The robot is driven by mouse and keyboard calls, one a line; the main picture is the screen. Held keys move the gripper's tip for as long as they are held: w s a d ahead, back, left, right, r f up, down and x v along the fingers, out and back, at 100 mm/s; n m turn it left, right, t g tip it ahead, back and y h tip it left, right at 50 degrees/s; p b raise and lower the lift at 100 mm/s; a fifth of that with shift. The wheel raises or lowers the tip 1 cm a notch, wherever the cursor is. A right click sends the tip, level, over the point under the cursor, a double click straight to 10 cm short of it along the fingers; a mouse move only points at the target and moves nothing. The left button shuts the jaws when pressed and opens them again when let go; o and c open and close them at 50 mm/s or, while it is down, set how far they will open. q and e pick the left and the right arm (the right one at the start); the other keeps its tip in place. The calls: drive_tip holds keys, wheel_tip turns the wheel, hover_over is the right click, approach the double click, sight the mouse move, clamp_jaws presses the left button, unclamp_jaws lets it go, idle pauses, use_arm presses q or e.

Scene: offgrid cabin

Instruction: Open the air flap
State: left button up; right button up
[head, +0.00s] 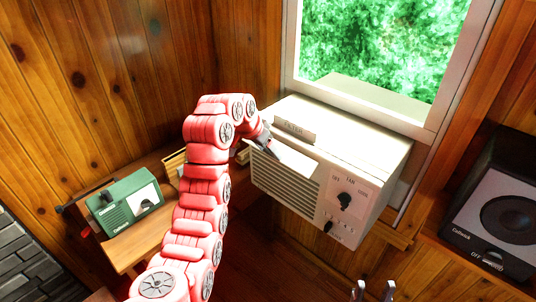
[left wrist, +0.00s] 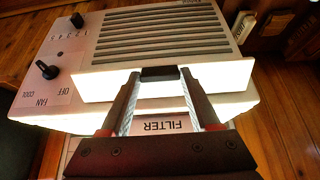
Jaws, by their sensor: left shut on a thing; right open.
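The white air conditioner (head: 360,150) sits below the window, with a louvred grille (head: 285,182) and two black knobs on its front. The air flap (head: 288,158) is a pale panel along the grille's upper edge; it stands out from the front. The flap (left wrist: 105,85) also shows in the left wrist view, with a dark tab (left wrist: 160,72) at its middle. My left gripper (head: 267,142) is shut on the flap's tab, its fingers on either side of it. My right gripper (head: 375,290) is open and empty at the bottom edge, low and apart from the unit.
A piece marked FILTER (head: 295,130) stands on the unit's top edge, close to my left gripper. A green radio (head: 125,205) is on the wooden desk at left. A speaker (head: 497,205) stands on a shelf at right. Wood walls surround the corner.

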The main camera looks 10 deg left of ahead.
use_arm(q)
drive_tip(key=shift+r, duration=0.15)
idle(0.3)
drive_tip(key=o, duration=1.4)
drive_tip(key=shift+w, duration=0.1)
drive_tip(key=shift+c, duration=0.2)
drive_tip(key=p+v, duration=0.7)
drive_tip(key=v, duration=1)
drive_tip(key=shift+r, duration=0.25)
